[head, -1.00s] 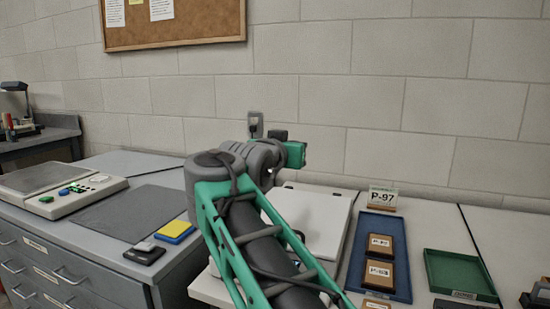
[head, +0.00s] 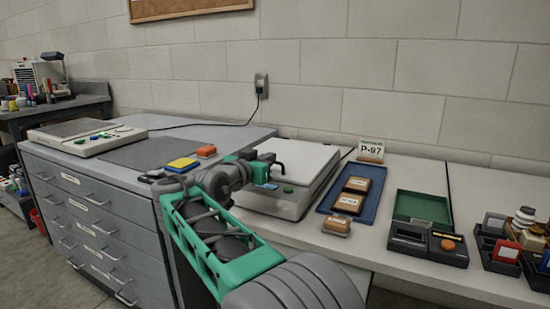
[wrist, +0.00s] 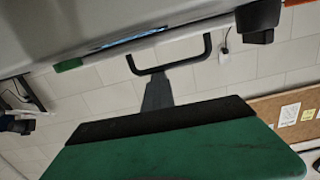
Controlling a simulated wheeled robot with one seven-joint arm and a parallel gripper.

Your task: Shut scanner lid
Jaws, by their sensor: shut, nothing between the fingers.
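The scanner (head: 285,205) is a pale box on the bench with a small blue display and a green button at its front. Its white lid (head: 305,158) lies level or nearly so over the body. I cannot tell whether a small gap is left. A black loop handle (head: 281,163) stands at the lid's front edge; it also shows in the wrist view (wrist: 172,68). My gripper (wrist: 155,84) is shut and empty, its fingertips at the handle's bar. Whether they touch it is unclear. In the head view my green gripper (head: 243,160) is at the scanner's front left.
A blue tray (head: 330,202) with labelled boxes stands right of the scanner by a P-97 sign (head: 371,150). Beyond are a green tray (head: 422,205) and a dark device (head: 428,243). To the left, a yellow-topped block (head: 182,164) and a red block (head: 206,151) lie on the drawer cabinet (head: 100,215).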

